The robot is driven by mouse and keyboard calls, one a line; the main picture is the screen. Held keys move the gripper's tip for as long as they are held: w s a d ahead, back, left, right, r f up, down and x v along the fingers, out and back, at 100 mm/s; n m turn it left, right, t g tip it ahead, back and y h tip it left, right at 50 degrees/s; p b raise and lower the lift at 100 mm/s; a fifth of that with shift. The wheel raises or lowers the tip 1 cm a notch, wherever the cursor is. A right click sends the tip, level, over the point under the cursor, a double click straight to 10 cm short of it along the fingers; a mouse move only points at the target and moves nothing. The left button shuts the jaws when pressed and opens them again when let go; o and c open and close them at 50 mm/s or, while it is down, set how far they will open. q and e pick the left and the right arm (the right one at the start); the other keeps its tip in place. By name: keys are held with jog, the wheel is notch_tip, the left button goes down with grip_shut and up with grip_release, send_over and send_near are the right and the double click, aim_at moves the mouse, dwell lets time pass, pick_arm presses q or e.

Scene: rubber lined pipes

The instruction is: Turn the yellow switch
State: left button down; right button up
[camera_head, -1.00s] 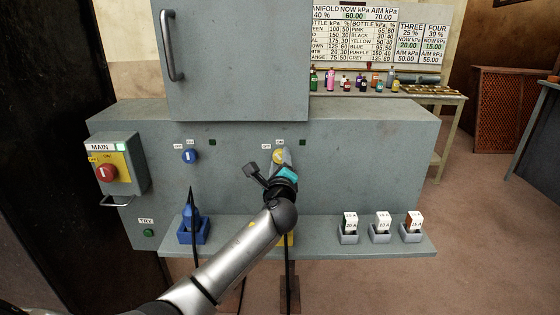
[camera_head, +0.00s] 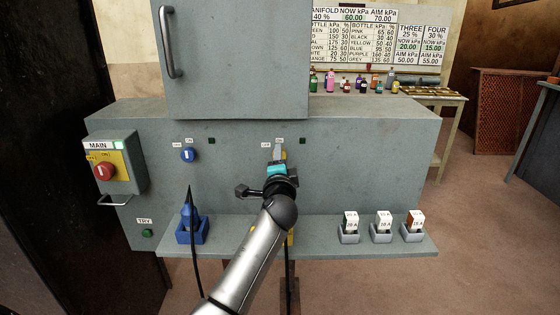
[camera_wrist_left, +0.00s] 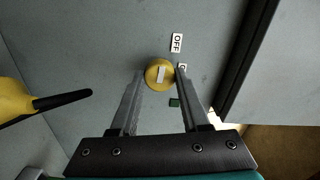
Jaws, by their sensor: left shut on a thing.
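The yellow switch (camera_wrist_left: 154,76) is a round knob with a white bar on the grey panel. In the wrist view it sits between the two fingertips of my left gripper (camera_wrist_left: 160,73), with the bar close to upright in that picture. In the head view my left gripper (camera_head: 278,154) covers most of the knob and is shut on it. An OFF label (camera_wrist_left: 176,43) is near the knob, and a second label beside it is partly hidden by a finger. My right gripper is not in view.
A blue switch (camera_head: 188,155) is left on the same panel. A dark green square (camera_head: 302,141) is right of the yellow switch. The red MAIN switch (camera_head: 105,171) is far left.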

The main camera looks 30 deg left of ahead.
pick_arm(q)
jog(key=shift+n, duration=0.5)
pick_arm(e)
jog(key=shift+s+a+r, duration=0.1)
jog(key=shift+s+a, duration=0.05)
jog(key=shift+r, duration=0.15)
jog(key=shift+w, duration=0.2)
pick_arm(q)
jog(key=shift+c, duration=1.9)
grip_release()
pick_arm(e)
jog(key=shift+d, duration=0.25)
pick_arm(q)
jog(key=p+v, duration=0.3)
jog(key=v, duration=1.2)
jog(key=shift+d, duration=0.15)
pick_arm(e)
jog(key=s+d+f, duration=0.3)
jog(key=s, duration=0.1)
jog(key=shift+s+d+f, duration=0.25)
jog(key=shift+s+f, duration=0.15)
